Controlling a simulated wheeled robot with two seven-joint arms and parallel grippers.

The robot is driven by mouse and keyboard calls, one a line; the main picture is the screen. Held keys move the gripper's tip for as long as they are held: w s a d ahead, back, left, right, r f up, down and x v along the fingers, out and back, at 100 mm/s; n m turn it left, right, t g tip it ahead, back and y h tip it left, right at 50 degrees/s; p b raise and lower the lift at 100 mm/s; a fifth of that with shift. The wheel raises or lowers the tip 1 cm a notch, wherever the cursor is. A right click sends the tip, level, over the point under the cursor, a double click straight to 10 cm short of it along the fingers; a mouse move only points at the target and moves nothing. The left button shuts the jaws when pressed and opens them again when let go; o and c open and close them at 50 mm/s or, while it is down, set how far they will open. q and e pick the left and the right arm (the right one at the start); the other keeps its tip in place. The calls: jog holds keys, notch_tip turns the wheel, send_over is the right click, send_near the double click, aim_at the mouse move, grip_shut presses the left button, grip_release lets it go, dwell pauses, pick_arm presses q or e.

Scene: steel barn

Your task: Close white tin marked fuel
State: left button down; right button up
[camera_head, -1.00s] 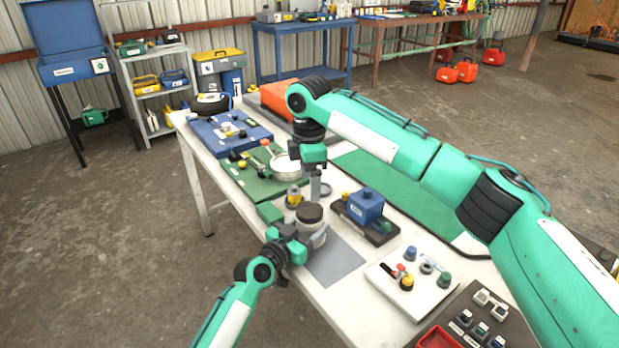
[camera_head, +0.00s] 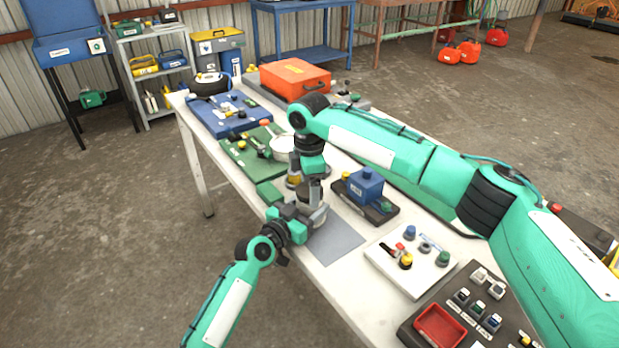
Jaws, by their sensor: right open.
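The white tin (camera_head: 318,216) stands near the front edge of the white table, mostly hidden by my grippers. A dark round lid (camera_head: 311,193) is on top of it; I cannot tell how tightly it sits. The tin's marking cannot be read from here. My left gripper (camera_head: 311,222) comes from the front left and is shut around the tin's side. My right gripper (camera_head: 311,182) points straight down over the lid, open, with its fingers at the lid; I cannot tell whether they touch it.
A grey mat (camera_head: 336,243) lies right of the tin. A blue box on a dark base (camera_head: 365,193) stands to the right, and a white board with knobs (camera_head: 412,266) farther right. A green board with a pan (camera_head: 246,160) lies behind. A red tray (camera_head: 440,327) is at front right.

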jog(key=c, duration=1)
jog(key=m, duration=1.2)
jog(key=o, duration=1.2)
notch_tip(320, 180, up, 12)
jog(key=shift+f, duration=0.1)
